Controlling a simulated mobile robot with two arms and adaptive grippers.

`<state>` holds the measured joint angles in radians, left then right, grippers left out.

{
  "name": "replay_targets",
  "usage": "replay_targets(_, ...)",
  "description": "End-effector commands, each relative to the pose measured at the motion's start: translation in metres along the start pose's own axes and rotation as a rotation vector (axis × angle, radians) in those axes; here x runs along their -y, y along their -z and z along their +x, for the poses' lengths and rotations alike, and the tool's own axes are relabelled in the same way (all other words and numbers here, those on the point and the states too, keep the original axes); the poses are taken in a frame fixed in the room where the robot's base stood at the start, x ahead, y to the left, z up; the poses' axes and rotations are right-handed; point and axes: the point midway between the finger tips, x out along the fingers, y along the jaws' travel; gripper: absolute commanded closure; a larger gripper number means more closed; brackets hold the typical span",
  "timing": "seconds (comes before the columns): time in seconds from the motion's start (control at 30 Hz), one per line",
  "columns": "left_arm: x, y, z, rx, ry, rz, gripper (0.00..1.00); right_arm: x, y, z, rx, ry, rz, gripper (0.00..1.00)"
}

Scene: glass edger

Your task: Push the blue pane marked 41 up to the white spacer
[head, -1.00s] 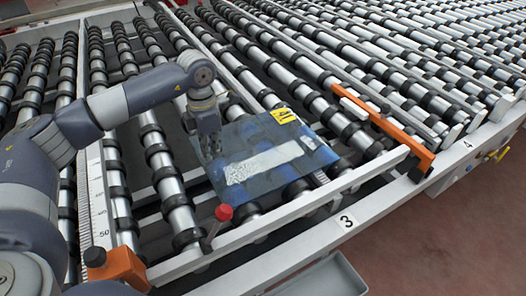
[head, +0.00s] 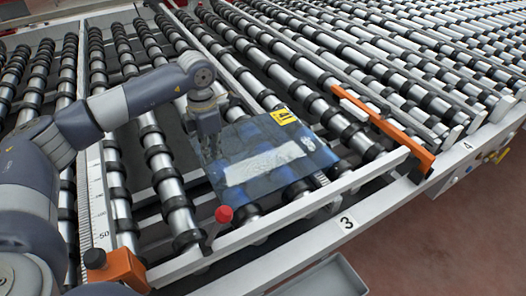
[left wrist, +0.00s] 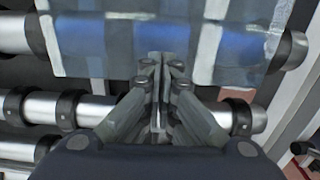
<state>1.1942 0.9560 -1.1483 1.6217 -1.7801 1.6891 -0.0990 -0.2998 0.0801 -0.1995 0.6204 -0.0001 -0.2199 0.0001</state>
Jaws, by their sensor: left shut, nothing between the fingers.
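The blue, see-through pane (head: 240,138) lies flat on the rollers in the middle of the head view. It has a yellow label (head: 283,117) at its far corner, too small to read, and a pale band across it. The white spacer (head: 353,108) sits against the orange stop bar (head: 385,125), right of the pane with a gap between. My left gripper (head: 210,155) is shut and empty, pointing down at the pane's left edge. In the left wrist view its fingertips (left wrist: 159,58) overlap the edge of the pane (left wrist: 230,38); I cannot tell if they touch. My right gripper is not in view.
A red knob (head: 224,214) stands by the front rail (head: 270,226) near the pane's near corner. An orange block (head: 120,267) sits at the lower left by a ruler (head: 97,200). Bare rollers lie between the pane and the stop bar.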

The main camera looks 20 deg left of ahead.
Motion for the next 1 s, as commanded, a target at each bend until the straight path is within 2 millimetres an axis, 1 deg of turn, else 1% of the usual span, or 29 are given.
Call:
replay_targets(0.27,0.000,0.000,0.003,0.000,0.000,0.000,1.00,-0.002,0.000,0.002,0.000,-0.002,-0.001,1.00)
replay_targets(1.0,0.000,0.000,0.025,0.000,0.000,0.000,1.00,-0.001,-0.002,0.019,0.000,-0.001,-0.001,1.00)
